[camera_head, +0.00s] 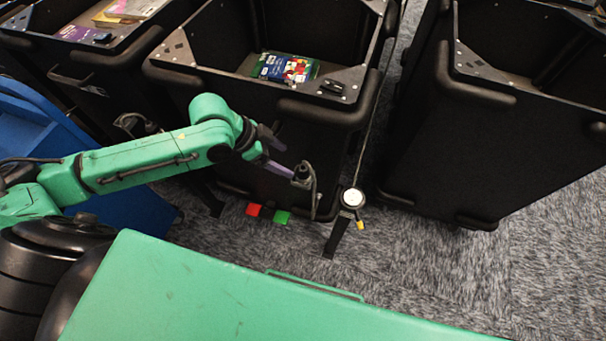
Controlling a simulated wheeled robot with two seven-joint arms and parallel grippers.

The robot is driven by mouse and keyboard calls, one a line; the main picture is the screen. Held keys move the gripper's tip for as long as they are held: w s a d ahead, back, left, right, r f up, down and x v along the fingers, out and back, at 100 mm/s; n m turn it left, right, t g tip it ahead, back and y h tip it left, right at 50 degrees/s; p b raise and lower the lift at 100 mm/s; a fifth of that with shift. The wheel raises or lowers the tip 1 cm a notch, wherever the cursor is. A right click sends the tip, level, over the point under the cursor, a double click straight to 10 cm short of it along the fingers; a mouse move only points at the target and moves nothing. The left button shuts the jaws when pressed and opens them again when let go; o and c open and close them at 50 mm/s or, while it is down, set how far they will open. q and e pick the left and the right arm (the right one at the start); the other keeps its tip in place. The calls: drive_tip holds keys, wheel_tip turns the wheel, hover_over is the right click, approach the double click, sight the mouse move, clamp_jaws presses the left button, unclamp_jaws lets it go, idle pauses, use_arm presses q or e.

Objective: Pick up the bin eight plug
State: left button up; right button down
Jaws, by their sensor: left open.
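A dark plug (302,176) with a looped cable hangs at the front of the middle black bin (230,90). I cannot read a bin number. My left gripper (286,159) comes in from the left on the green arm and is open. One of its purple-grey fingers reaches up to the plug's left side; the other is higher, in front of the bin wall. I cannot tell whether the finger touches the plug. My right gripper is not in view.
Colourful packages (285,68) lie in the middle bin. Black bins also stand left and right (490,140). A post with a round white top (352,198) stands right of the plug. Red (253,209) and green (282,217) pedals sit low. Carpet is clear at lower right.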

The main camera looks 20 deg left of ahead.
sight(302, 169)
use_arm(q)
drive_tip(key=x, duration=0.8)
drive_tip(key=shift+d+f, duration=0.15)
drive_tip(key=shift+f, duration=0.1)
drive_tip(key=shift+s, duration=0.1)
clamp_jaws()
drive_tip(key=shift+r, duration=0.15)
drive_tip(key=shift+r, duration=0.3)
drive_tip(key=v, duration=0.2)
drive_tip(key=shift+r, duration=0.45)
drive_tip(key=s+a+p, duration=0.2)
drive_tip(key=s+a, duration=0.6)
drive_tip(key=a, duration=0.6)
drive_tip(key=shift+s+a, duration=0.25)
drive_tip(key=shift+a, duration=0.15)
